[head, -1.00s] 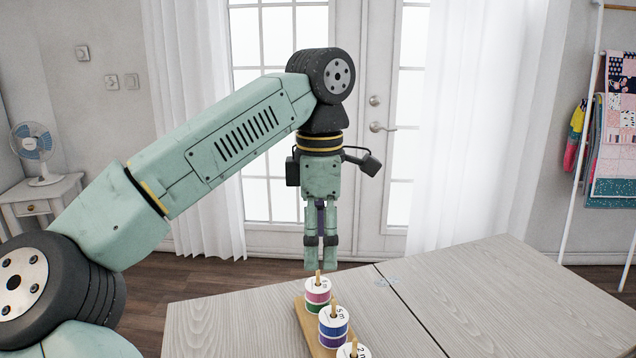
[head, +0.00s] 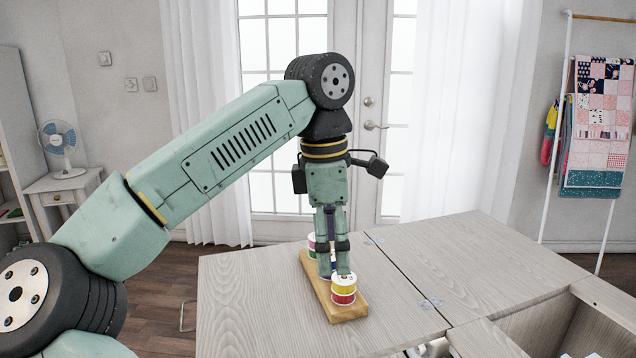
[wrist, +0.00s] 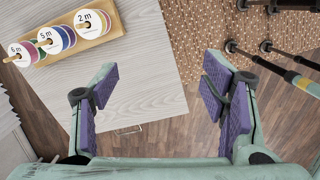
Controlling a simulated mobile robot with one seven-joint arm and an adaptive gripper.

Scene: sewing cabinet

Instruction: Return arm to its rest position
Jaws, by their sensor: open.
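My gripper (head: 333,265) hangs straight down from my raised arm in the head view, in front of the spool rack in the picture. In the wrist view my gripper (wrist: 165,95) shows its two purple-padded fingers spread wide with nothing between them. The wooden spool rack (head: 350,312) stands on the grey wood-grain table (head: 240,300), and its thread spools (head: 343,290) are partly hidden behind my fingers. In the wrist view the spools (wrist: 50,38) lie at the upper left, apart from the fingers, with labels 6 m, 5 m and 2 m.
An open compartment (head: 560,325) of the cabinet is at the lower right. A fan (head: 58,145) stands on a side table (head: 60,190) at the left. A ladder rack with quilts (head: 600,120) is at the right. The table's right part is clear.

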